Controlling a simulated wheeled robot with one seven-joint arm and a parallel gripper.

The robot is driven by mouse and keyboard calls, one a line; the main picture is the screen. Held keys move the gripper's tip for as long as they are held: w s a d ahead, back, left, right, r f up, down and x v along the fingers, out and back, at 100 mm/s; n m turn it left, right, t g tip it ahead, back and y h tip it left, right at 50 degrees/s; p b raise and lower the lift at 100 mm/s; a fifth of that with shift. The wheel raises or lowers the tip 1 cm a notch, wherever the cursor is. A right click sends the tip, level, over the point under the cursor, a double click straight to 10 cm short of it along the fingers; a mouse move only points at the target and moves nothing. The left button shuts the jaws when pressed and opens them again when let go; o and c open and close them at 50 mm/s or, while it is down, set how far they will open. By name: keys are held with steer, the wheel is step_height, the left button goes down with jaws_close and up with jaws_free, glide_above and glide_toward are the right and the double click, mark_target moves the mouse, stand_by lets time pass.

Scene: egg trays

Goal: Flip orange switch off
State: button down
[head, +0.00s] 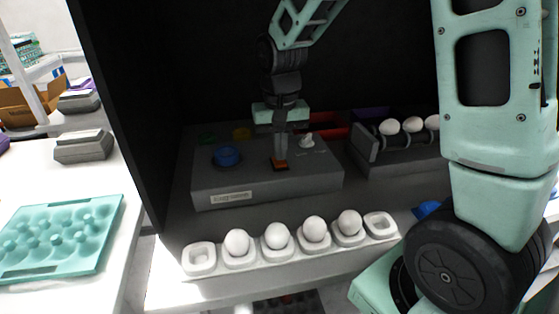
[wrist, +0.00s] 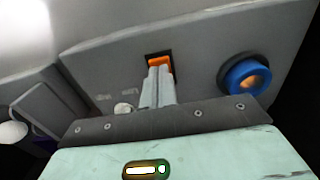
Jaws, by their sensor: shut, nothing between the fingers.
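The orange switch (head: 279,164) sits on top of the grey control box (head: 225,186), between a blue round knob (head: 227,156) and a small white knob. My gripper (head: 280,157) points down at the switch, its fingers together and empty. In the wrist view the orange switch (wrist: 160,64) shows in a dark slot just beyond my fingertips (wrist: 158,73), which overlap its near part. The fingers look to be at or touching the switch; contact is not clear. Which way the switch is tilted is partly hidden by the fingers.
A white egg holder (head: 200,258) with several eggs stands in front of the box. Rollers with eggs (head: 413,125) are at the right. A teal egg tray (head: 60,235) lies on the left table. Dark walls enclose the box at the left and back.

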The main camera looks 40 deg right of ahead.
mark_target(281, 164)
steer(key=shift+f+b, duration=0.45)
steer(key=shift+f, duration=0.3)
stand_by(0.3)
step_height(281, 164, up, 7)
steer(key=p, duration=0.7)
steer(key=shift+s, duration=0.15)
stand_by(0.6)
